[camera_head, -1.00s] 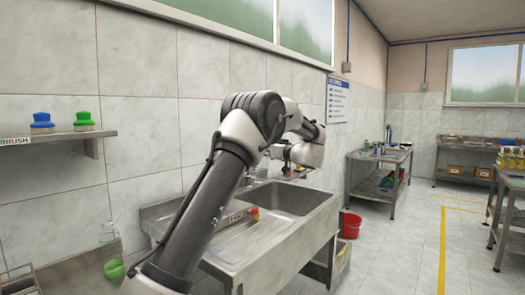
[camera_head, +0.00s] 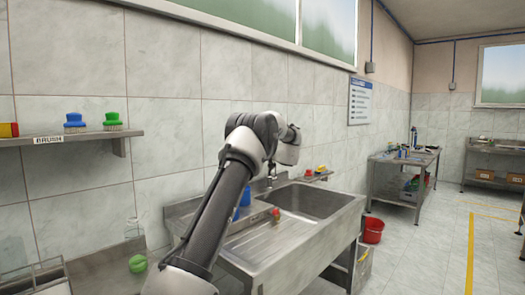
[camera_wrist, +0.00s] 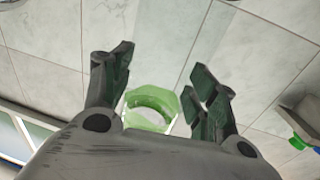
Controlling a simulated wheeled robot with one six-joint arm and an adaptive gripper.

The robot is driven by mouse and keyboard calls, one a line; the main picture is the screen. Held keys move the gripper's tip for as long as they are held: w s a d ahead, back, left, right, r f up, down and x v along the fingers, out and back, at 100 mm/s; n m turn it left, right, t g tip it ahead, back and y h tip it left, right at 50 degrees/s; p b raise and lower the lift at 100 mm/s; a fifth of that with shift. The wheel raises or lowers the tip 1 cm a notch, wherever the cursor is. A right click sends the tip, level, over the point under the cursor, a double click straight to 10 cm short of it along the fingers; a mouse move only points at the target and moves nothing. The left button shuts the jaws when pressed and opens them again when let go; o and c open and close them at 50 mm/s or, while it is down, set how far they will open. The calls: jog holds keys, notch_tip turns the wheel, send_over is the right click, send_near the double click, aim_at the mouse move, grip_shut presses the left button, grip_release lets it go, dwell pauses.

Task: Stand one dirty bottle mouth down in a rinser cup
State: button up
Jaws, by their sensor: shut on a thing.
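In the wrist view my gripper (camera_wrist: 163,82) has its two dark fingers on either side of a pale green, see-through thing (camera_wrist: 150,107) that looks like a bottle seen end-on. The gripper is shut on it, with tiled wall behind; whether it is mouth up or down I cannot tell. In the head view my arm hides the gripper and this bottle. I cannot make out a rinser cup for certain.
A steel sink (camera_head: 310,200) lies right of my arm, with a small red-topped item (camera_head: 275,215) on its drainboard. A wall shelf (camera_head: 75,138) holds a blue brush (camera_head: 75,122) and a green brush (camera_head: 112,121). A red bucket (camera_head: 373,230) stands on the floor; open floor lies to the right.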

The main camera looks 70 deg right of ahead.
jog(key=w+a+x, duration=0.1)
jog(key=x, duration=0.6)
notch_tip(320, 180, down, 13)
jog(key=shift+s+f, duration=0.15)
jog(key=shift+s, duration=0.2)
jog(key=shift+f, duration=0.15)
jog(key=shift+f, duration=0.3)
jog(key=o, duration=0.9)
jog(key=shift+o, duration=0.2)
jog(key=v, duration=1.2)
